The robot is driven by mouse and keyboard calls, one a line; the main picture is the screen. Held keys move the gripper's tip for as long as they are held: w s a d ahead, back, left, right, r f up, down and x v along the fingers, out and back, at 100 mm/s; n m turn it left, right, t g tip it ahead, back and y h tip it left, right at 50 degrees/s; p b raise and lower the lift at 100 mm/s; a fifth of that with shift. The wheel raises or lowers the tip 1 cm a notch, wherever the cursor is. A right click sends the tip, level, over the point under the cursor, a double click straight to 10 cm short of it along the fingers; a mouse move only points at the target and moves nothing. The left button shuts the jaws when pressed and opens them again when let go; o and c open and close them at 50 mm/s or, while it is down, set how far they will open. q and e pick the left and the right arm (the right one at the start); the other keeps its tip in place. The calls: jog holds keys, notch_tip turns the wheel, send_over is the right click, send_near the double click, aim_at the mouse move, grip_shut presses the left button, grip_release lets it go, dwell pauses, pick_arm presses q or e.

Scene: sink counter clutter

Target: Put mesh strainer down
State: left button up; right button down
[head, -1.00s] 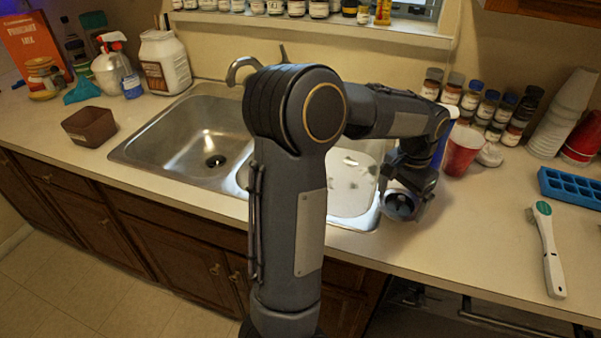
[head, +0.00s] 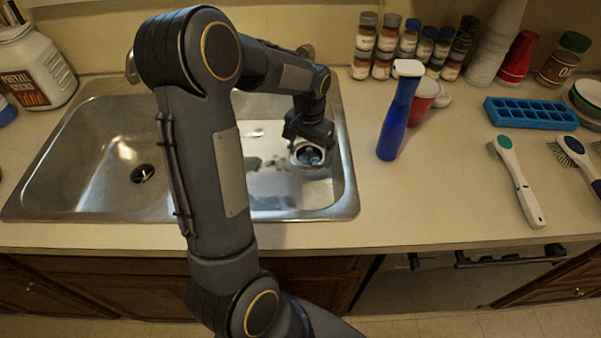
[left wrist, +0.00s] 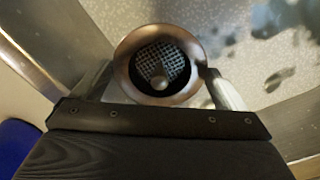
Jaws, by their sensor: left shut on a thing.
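The mesh strainer (head: 309,156) is a small round metal cup with a wide rim. In the left wrist view its rim (left wrist: 126,52) and mesh floor (left wrist: 158,62) face the camera. My left gripper (head: 306,141) is shut on it, with a finger on either side of the rim. The gripper and strainer are over the right sink basin (head: 270,185). I cannot tell how far the strainer is above the basin floor. My right gripper is not in view.
The left basin (head: 105,165) has a dark drain. A blue bottle (head: 394,120), a red cup (head: 424,97) and spice jars (head: 388,47) stand right of the sink. A blue ice tray (head: 530,113) and a brush (head: 518,180) lie farther right. The front counter is clear.

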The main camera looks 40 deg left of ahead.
pick_arm(q)
notch_tip(320, 180, down, 11)
jog(key=shift+r, duration=0.2)
dwell(0.3)
